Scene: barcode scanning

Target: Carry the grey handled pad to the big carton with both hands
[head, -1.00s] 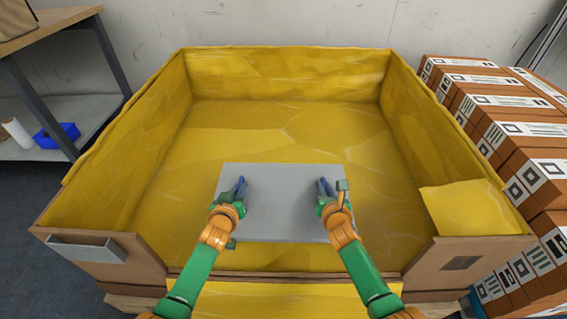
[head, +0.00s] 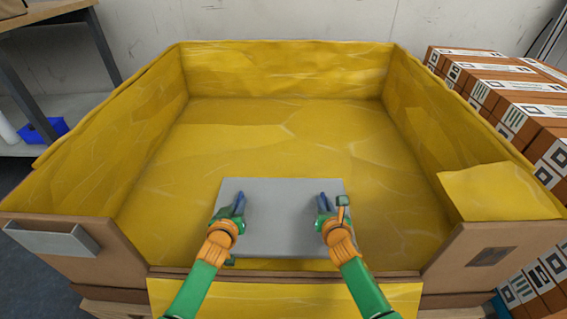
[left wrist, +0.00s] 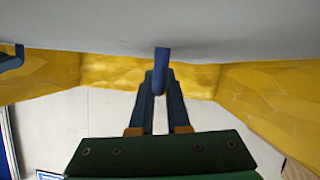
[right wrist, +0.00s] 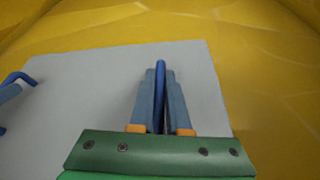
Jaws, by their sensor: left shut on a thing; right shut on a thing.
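The grey pad (head: 282,215) is a flat rectangular board with blue handles, held between my two arms over the front part of the big carton (head: 215,265). The carton is open and lined with yellow sheet. My left gripper (head: 238,203) is shut on the left blue handle (left wrist: 161,70). My right gripper (head: 323,203) is shut on the right blue handle (right wrist: 161,85). The pad's surface also shows in the left wrist view (left wrist: 90,25) and the right wrist view (right wrist: 95,85). I cannot tell its exact height above the carton floor.
Stacks of brown boxes with printed labels (head: 520,88) stand right of the carton. A shelf with a blue bin (head: 45,130) is at the left. A yellow flap (head: 500,190) covers the front right corner. The carton floor beyond the pad is clear.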

